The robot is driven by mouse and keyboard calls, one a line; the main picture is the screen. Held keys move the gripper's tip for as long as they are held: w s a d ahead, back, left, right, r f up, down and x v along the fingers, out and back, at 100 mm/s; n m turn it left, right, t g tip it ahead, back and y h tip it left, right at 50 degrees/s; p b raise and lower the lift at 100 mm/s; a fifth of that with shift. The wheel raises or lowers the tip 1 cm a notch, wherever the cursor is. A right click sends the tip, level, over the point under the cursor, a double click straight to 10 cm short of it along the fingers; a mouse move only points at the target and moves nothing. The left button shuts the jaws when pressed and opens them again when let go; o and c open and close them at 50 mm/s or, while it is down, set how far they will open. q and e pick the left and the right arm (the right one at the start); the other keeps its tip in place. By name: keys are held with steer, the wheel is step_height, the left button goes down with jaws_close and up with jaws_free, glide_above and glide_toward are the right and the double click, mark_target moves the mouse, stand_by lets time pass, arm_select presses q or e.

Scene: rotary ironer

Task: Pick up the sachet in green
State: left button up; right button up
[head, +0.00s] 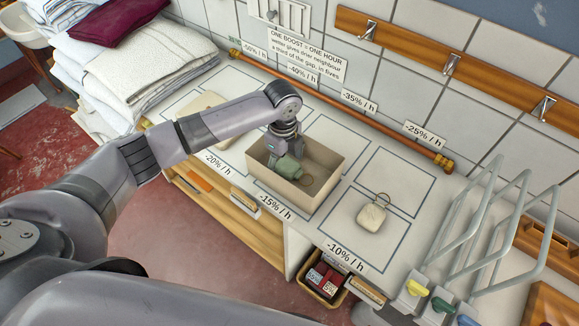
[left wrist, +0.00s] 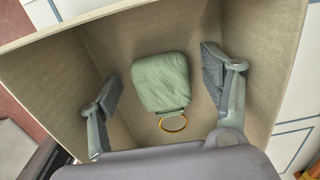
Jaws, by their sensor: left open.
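The green sachet (head: 288,167) lies inside an open beige box (head: 327,157) on the counter. In the left wrist view the sachet (left wrist: 161,82) is on the box floor with its yellow ring (left wrist: 173,123) toward the bottom of the picture. My left gripper (head: 287,160) reaches down into the box over the sachet. In the left wrist view its two fingers (left wrist: 163,85) are spread, one on each side of the sachet, with gaps between. My right gripper is not in view.
The box walls (left wrist: 285,60) stand close around the gripper. A cream sachet with a ring (head: 371,216) lies to the right. Another pale item (head: 203,106) lies to the left. A grey wire rack (head: 480,235) stands at the right, folded towels (head: 150,62) at the left.

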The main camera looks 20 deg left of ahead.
mark_target(284, 162)
arm_select(q)
steer(key=shift+c, duration=0.6)
steer(key=c, duration=0.9)
step_height(284, 162, up, 20)
steer(key=b, duration=0.2)
steer(key=shift+b, duration=0.4)
